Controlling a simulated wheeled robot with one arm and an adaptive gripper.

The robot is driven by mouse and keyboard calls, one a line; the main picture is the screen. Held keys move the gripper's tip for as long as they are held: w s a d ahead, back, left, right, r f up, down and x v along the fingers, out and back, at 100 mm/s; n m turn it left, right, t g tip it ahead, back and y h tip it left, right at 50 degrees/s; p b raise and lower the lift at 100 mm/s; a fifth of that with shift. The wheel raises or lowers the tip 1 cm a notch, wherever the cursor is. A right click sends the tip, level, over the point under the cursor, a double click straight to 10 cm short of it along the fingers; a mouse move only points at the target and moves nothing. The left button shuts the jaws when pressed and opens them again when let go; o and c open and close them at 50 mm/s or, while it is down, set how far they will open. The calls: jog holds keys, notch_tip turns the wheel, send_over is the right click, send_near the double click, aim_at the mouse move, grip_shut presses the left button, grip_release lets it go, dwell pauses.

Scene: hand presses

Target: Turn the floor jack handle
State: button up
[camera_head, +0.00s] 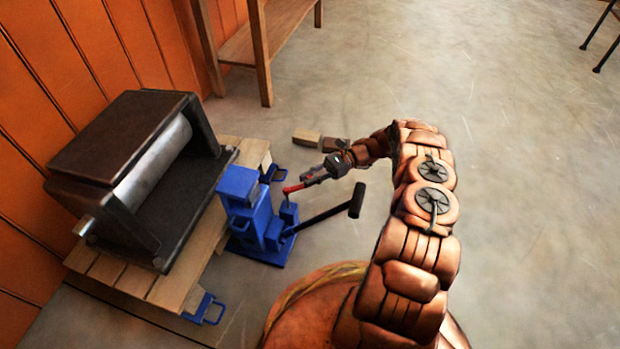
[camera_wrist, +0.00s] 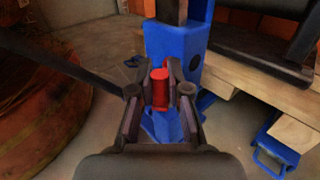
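The blue floor jack (camera_head: 262,225) stands on the floor beside a wooden pallet. Its red-ended handle (camera_head: 293,188) sticks out toward my gripper. A long black bar with a thick end (camera_head: 330,212) also slopes up from the jack to the right. My gripper (camera_head: 312,179) is at the outer end of the red handle. In the wrist view the red handle (camera_wrist: 160,88) lies between the two dark fingers (camera_wrist: 160,92), which sit close against its sides. The blue jack body (camera_wrist: 190,45) rises just beyond. The contact faces of the fingers are partly hidden.
A dark roller press (camera_head: 135,170) sits on the wooden pallet (camera_head: 110,270) at left, by an orange plank wall. Small wood blocks (camera_head: 307,138) lie behind the jack. A wooden bench (camera_head: 262,50) stands at the back.

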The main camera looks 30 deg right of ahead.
jog(key=o, duration=0.4)
jog(key=shift+o, duration=0.2)
jog(key=shift+r, duration=0.1)
